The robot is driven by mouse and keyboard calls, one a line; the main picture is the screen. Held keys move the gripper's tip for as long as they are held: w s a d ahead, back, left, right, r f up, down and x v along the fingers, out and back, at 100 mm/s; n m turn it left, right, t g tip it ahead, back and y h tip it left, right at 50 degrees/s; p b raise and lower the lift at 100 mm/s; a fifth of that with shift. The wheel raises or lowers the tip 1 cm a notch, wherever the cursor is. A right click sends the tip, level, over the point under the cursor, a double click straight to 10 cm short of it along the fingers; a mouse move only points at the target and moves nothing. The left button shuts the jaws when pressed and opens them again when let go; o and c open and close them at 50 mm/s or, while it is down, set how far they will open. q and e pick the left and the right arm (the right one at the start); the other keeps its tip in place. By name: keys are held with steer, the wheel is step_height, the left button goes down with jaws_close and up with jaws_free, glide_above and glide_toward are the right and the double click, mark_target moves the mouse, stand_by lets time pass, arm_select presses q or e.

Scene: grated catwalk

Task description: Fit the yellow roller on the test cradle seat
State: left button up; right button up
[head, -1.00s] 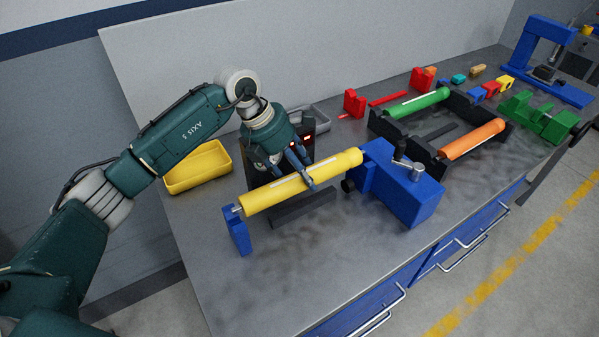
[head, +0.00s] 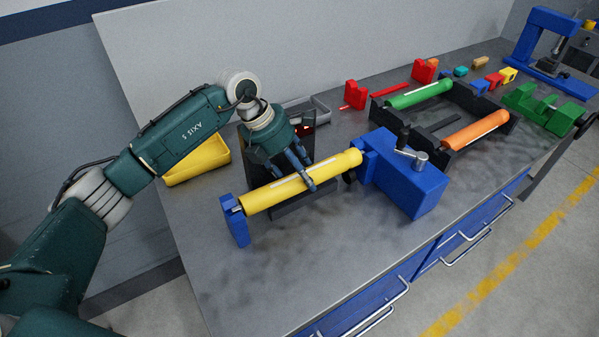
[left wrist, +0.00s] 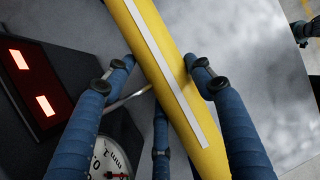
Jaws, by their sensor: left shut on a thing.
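My left gripper (head: 307,181) is shut on the yellow roller (head: 258,199), around its middle. In the left wrist view the roller (left wrist: 160,60), with a pale stripe along it, runs between my blue fingers. The roller lies nearly level between a small blue post (head: 236,228) at its left end and a large blue block with a crank (head: 408,181) at its right end; these look like the cradle. Its left end is at the top of the post and its right end is close by the block. I cannot tell whether either end is seated.
A dark box with red displays and a dial (left wrist: 32,85) stands right behind the roller. A yellow bin (head: 198,163) is behind left. A black rack with a green roller (head: 420,95) and an orange roller (head: 475,131) stands at the right. The front bench top is clear.

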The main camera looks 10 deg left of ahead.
stand_by(0.4)
arm_select(q)
steer(key=o, duration=2.2)
steer(key=shift+f, duration=0.1)
steer(key=shift+c, duration=0.2)
steer(key=shift+r+p, duration=2.25)
steer(key=shift+r, duration=1.85)
steer(key=shift+s+a+f, duration=0.1)
